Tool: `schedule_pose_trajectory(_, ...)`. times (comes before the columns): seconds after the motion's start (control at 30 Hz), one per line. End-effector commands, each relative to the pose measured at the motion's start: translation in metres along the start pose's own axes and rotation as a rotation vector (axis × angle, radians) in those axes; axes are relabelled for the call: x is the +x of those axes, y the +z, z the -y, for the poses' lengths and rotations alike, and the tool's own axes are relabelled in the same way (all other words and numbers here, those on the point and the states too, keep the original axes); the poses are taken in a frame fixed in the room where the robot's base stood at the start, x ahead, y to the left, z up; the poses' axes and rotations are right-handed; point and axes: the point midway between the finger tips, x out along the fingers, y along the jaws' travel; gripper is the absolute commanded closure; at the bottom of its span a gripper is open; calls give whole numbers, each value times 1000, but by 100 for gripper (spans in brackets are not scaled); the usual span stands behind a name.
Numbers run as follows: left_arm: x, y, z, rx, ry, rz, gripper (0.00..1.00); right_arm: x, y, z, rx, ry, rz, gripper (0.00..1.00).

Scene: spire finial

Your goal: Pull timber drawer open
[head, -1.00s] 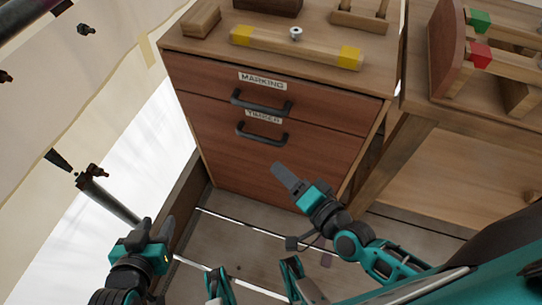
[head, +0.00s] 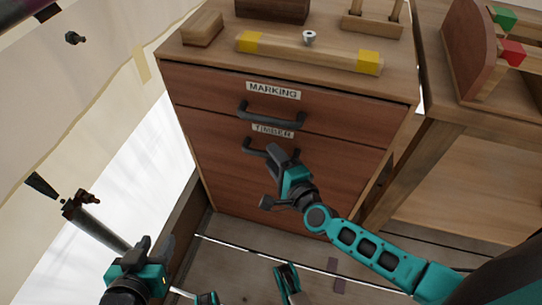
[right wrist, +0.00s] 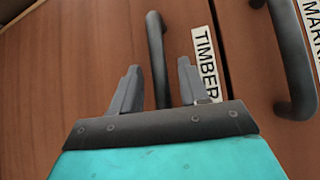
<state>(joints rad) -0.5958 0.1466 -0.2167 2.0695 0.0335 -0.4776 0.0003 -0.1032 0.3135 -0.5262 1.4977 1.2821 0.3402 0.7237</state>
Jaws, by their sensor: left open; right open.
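The timber drawer (head: 235,180) is the lower, larger front of the wooden cabinet, with a white TIMBER label (head: 273,131). It looks closed. Its dark bar handle (head: 252,147) is partly hidden by my right gripper (head: 277,155) in the head view. In the right wrist view the handle (right wrist: 157,50) runs between the two open fingers of the right gripper (right wrist: 157,85). I cannot tell whether the fingers touch it. My left gripper (head: 155,250) is open and empty at the lower left, away from the cabinet.
The marking drawer (head: 330,115) above is closed, with its own handle (head: 270,115). A beam with yellow ends (head: 310,52) and wooden blocks (head: 203,28) lie on the cabinet top. A wooden bench (head: 480,130) stands close on the right. Floor shows in front.

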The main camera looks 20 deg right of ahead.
Motion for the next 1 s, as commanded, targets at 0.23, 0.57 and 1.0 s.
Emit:
schedule_pose_trajectory(0.23, 2, 4, 0, -3, 0, 2, 57, 19, 0, -1, -1, 0, 0, 56)
schedule_pose_trajectory(0.57, 2, 2, 0, -1, 0, -1, 57, 20, 0, 0, -1, 1, 0, 61)
schedule_pose_trajectory(1.0, 3, 0, 3, 10, -1, -5, 57, 20, 0, 0, -1, 1, 0, 100)
